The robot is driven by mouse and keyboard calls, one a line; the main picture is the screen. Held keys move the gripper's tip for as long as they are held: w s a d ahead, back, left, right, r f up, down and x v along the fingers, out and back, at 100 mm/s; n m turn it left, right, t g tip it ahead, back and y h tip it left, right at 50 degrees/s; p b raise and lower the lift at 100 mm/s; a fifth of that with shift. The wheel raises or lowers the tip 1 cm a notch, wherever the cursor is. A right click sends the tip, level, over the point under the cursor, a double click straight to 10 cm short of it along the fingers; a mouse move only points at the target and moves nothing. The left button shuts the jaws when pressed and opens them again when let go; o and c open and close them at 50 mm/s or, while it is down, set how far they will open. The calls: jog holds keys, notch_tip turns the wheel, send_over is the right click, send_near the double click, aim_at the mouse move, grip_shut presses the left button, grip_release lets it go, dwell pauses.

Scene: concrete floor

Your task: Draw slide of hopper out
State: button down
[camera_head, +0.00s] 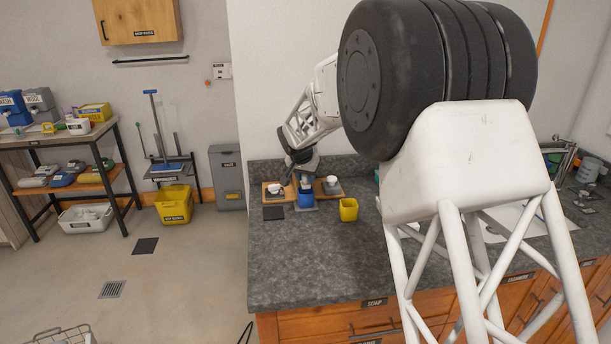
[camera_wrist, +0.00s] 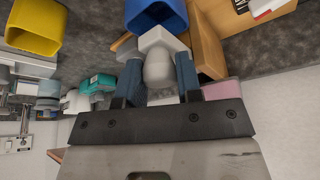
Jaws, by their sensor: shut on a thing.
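The hopper is on the worktop by the back wall; I take it to be the unit with the blue bin (camera_head: 305,200), which shows at the top of the wrist view (camera_wrist: 155,14). My gripper (camera_head: 304,181) is over it from behind. In the wrist view my gripper (camera_wrist: 158,78) is shut, its two blue-grey fingers on either side of a pale rounded knob (camera_wrist: 158,66). The knob joins a whitish piece next to the blue bin, apparently the slide's handle. How far the slide is out cannot be told; the arm hides part of the hopper.
A wooden board (camera_head: 318,187) with white cups (camera_head: 332,180) lies around the hopper. A yellow bin (camera_head: 349,210) stands just right, a dark mat (camera_head: 274,213) lies front left. The grey worktop (camera_head: 310,260) in front is clear. The wall is close behind.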

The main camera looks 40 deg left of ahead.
jog(key=c, duration=0.8)
grip_release()
jog(key=shift+v, duration=3.95)
jog(key=shift+d, duration=0.1)
